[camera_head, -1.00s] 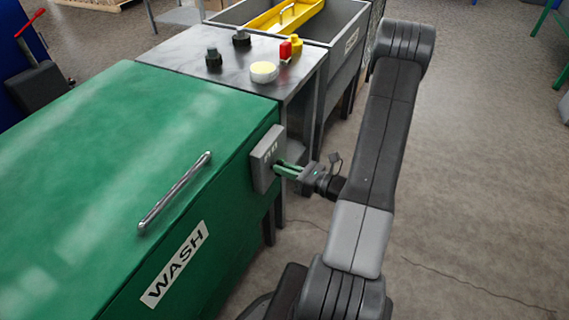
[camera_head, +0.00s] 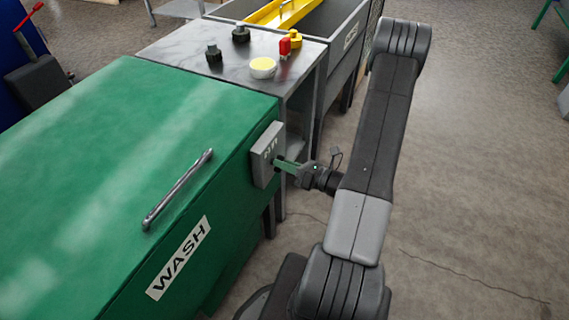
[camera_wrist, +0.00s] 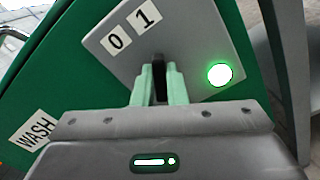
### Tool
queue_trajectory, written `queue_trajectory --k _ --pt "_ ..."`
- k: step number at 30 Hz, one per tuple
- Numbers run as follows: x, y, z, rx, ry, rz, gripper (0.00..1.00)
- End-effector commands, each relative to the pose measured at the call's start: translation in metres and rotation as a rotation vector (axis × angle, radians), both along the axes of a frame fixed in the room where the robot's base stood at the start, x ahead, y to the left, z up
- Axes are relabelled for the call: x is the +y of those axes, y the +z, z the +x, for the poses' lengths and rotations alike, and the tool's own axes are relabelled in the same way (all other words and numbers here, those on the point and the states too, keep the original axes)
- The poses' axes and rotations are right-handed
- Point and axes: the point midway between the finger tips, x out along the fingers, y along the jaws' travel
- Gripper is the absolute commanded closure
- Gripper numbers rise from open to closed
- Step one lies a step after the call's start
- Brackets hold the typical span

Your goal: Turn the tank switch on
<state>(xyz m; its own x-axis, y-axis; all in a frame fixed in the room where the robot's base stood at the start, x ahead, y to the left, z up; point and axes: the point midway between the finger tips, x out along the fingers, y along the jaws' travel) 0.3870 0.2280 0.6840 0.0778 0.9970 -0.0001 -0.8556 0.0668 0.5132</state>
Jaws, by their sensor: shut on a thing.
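The grey switch box (camera_head: 263,155) is on the end of the green WASH tank (camera_head: 110,150). In the wrist view its plate (camera_wrist: 188,48) fills the upper middle and looks tilted. It carries a 0 label (camera_wrist: 115,42), a 1 label (camera_wrist: 149,15) and a bright green lamp (camera_wrist: 219,74). My gripper (camera_head: 281,164) reaches the box from the right. In the wrist view its green fingers (camera_wrist: 160,84) are shut on a dark switch lever (camera_wrist: 160,88). The lever leans towards the 1 side. Its pivot is hidden behind the fingers.
A metal-topped table (camera_head: 165,45) beyond the tank holds dark knobs, a pale yellow round item (camera_head: 262,68) and a red item (camera_head: 284,46). A grey sink (camera_head: 345,40) with a yellow tray stands behind. The floor to the right is open.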

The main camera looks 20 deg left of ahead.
Motion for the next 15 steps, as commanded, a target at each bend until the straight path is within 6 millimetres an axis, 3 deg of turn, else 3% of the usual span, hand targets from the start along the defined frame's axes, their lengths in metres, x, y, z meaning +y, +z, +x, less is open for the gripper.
queue_trajectory --k 1,4,15 --pt "0.0001 0.0003 0.0002 0.001 -0.001 0.001 0.86" --pt "0.0001 0.0002 0.0001 0.001 -0.001 0.001 0.67" --pt "-0.0035 0.0001 0.0001 0.0 -0.001 0.0 0.66"
